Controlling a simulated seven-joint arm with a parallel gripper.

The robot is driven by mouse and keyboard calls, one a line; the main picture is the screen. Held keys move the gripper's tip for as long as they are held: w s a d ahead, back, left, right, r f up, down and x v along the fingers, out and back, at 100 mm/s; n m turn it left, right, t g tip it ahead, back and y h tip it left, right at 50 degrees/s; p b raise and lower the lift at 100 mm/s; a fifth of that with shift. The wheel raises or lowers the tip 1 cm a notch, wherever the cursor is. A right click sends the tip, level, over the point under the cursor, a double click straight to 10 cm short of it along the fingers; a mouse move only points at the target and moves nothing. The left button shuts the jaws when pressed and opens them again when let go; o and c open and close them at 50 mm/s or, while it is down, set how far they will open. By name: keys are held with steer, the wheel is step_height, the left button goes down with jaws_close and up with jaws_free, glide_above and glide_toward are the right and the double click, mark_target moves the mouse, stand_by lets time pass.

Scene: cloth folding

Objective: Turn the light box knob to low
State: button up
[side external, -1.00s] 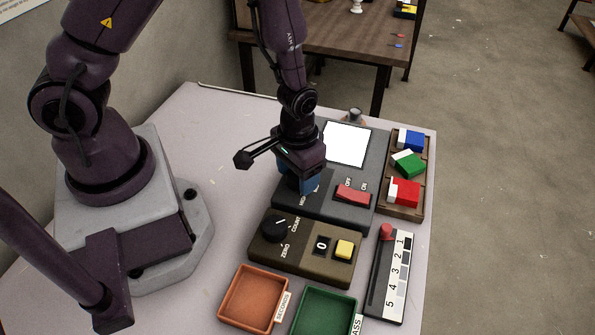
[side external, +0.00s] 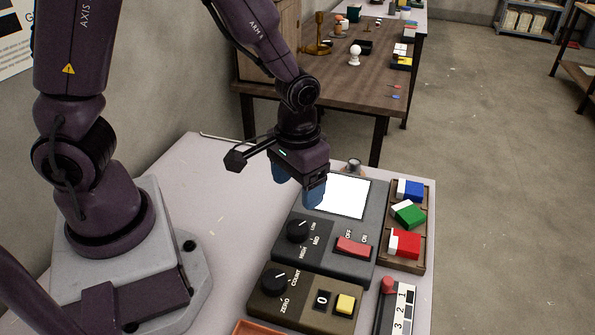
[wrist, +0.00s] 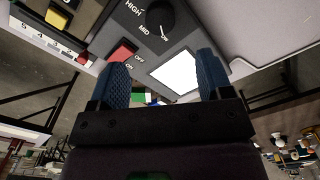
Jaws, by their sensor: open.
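The light box (side external: 345,262) is a grey box with a lit white panel (side external: 342,196), a red OFF/ON switch and a black knob (side external: 298,229) marked LOW, MID and HIGH. The knob also shows at the top of the wrist view (wrist: 160,18). Its small pale mark appears to face the LOW side. My gripper (side external: 298,187) is above the back left part of the light box, its blue fingers apart and empty. It is clear of the knob. In the wrist view, the open fingers (wrist: 165,62) have the panel between them.
A brown counter box (side external: 310,298) with its own knob and yellow button stands in front of the light box. A tray (side external: 396,261) of coloured blocks lies to the right. A slider with a red handle (side external: 388,285) is at the front right. The tabletop left of the light box is clear.

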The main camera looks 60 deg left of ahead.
step_height(320, 180, up, 2)
steer(key=shift+r, duration=0.2)
steer(key=s+a+r+m+t, duration=0.1)
steer(key=s+r, duration=0.3)
steer(key=r, duration=0.5)
steer(key=s+a+r+m+t, duration=0.1)
steer(key=s+r+t, duration=0.3)
steer(key=r, duration=0.4)
steer(key=shift+s+a+r+t, duration=0.3)
steer(key=shift+s+a+r, duration=0.05)
steer(key=shift+s+a, duration=0.45)
